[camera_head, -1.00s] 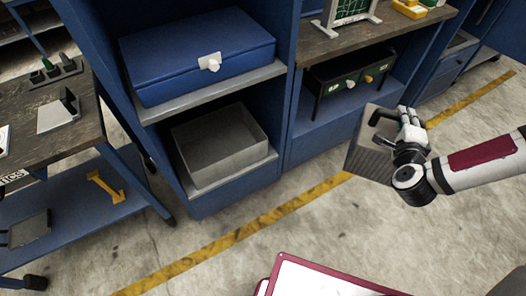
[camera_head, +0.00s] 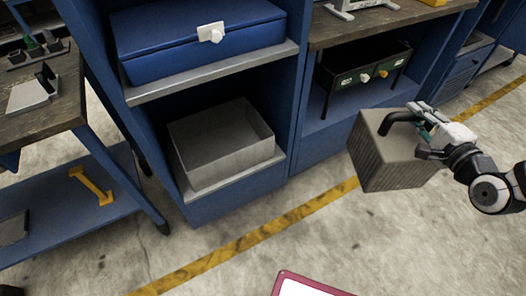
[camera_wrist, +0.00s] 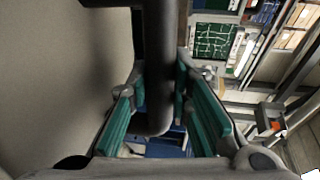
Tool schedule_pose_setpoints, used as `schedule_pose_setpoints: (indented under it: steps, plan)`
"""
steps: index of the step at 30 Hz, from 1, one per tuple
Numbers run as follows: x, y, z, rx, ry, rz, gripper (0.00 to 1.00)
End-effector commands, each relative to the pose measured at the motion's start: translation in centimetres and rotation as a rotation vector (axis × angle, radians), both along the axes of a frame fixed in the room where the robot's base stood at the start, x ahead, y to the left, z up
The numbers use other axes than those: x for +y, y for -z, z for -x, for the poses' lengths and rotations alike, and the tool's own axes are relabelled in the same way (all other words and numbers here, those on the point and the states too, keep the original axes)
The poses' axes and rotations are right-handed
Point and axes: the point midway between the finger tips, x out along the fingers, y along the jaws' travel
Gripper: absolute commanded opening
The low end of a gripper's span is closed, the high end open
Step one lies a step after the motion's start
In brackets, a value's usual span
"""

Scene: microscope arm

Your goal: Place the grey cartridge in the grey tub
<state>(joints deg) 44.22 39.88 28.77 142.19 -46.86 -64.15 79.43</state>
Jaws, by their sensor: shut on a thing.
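The grey cartridge (camera_head: 392,160) is a ribbed grey box with a black handle (camera_head: 401,121) on top. My gripper (camera_head: 428,117) is shut on the black handle and holds the cartridge in the air, above the floor. In the wrist view the dark handle (camera_wrist: 158,70) runs between the green finger pads, and the cartridge's grey side (camera_wrist: 60,80) fills the left. The grey tub (camera_head: 230,171) is an open, empty-looking box on the low shelf of the blue cabinet, left of the cartridge and apart from it.
A blue case (camera_head: 200,38) lies on the shelf above the tub. A workbench (camera_head: 45,110) is at the left.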

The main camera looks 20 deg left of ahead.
Motion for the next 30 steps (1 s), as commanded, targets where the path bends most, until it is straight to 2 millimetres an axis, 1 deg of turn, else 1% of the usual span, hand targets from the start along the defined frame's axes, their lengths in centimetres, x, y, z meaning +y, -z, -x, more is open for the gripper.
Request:
schedule_pose_setpoints:
  steps: [1, 8, 18, 24, 30]
  plan:
    - [0.0, 1.0, -0.1, -0.006, -0.025, 0.002, 0.0]
    - [0.0, 3.9, 1.3, -0.004, -0.152, -0.001, 0.0]
    - [-0.4, 9.1, 4.4, -0.003, -0.324, -0.002, 0.0]
    - [-0.8, 11.4, 6.0, -0.003, -0.388, -0.003, 0.0]
    - [-1.1, 12.8, 7.1, -0.003, -0.426, -0.005, 0.0]
